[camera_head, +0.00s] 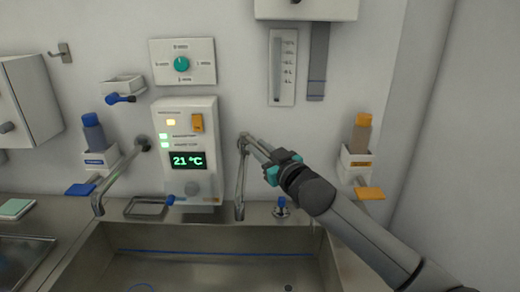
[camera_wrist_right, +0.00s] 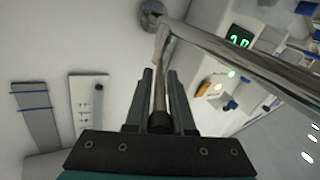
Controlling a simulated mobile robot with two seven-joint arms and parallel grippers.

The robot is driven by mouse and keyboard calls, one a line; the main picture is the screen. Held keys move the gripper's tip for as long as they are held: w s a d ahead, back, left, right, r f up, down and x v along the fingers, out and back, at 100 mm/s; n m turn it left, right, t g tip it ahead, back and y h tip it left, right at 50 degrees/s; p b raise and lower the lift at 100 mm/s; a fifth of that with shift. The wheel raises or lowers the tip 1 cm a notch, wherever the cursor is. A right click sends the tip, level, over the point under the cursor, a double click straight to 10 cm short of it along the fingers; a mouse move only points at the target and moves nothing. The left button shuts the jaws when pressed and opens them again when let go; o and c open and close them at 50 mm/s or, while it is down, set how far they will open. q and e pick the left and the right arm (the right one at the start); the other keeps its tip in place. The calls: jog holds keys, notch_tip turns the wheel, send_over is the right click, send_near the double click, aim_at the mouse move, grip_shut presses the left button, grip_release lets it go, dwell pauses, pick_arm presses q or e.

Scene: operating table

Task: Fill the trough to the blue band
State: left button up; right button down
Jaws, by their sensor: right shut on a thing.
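The steel trough (camera_head: 95,262) lies at the bottom of the head view, with a thin blue band (camera_head: 190,254) along its far inner wall. I cannot tell whether it holds water. A chrome wall tap (camera_head: 240,188) hangs over its back edge; in the wrist view its pipe (camera_wrist_right: 235,58) runs from a round wall mount to the right. My right gripper (camera_head: 268,162) is at this tap, shut on its thin metal lever (camera_wrist_right: 161,92). The wrist view shows my right gripper's fingers (camera_wrist_right: 160,85) on either side of the lever. My left gripper is out of view.
A wall panel (camera_head: 188,130) shows 21 °C. A second spout (camera_head: 115,180) stands left of it. Dispensers with blue (camera_head: 95,140) and orange (camera_head: 360,140) bottles flank the taps. A blue-topped fitting (camera_head: 282,207) sits on the trough's back ledge.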

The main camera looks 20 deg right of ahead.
jog(key=shift+a, duration=0.1)
dwell(0.3)
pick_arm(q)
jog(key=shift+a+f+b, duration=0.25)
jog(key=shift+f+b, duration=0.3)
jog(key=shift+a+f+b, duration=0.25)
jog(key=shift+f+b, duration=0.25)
pick_arm(e)
jog(key=shift+s+a+m+h, duration=0.1)
jog(key=shift+a+m+h, duration=0.5)
jog(key=shift+h, duration=0.5)
jog(key=shift+w+a+m+h, duration=0.1)
jog(key=shift+a+m+h, duration=0.3)
jog(key=shift+m+h, duration=0.55)
jog(key=shift+s+a+m+h, duration=0.1)
jog(key=shift+a+m+h, duration=0.45)
jog(key=shift+h, duration=0.7)
jog(key=shift+d, duration=0.1)
jog(key=c, duration=0.9)
grip_release()
jog(key=shift+s, duration=0.1)
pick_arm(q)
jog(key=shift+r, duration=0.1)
pick_arm(e)
jog(key=s, duration=0.5)
jog(key=s+a, duration=0.1)
jog(key=s, duration=0.4)
jog(key=s+a, duration=0.1)
jog(key=s, duration=0.4)
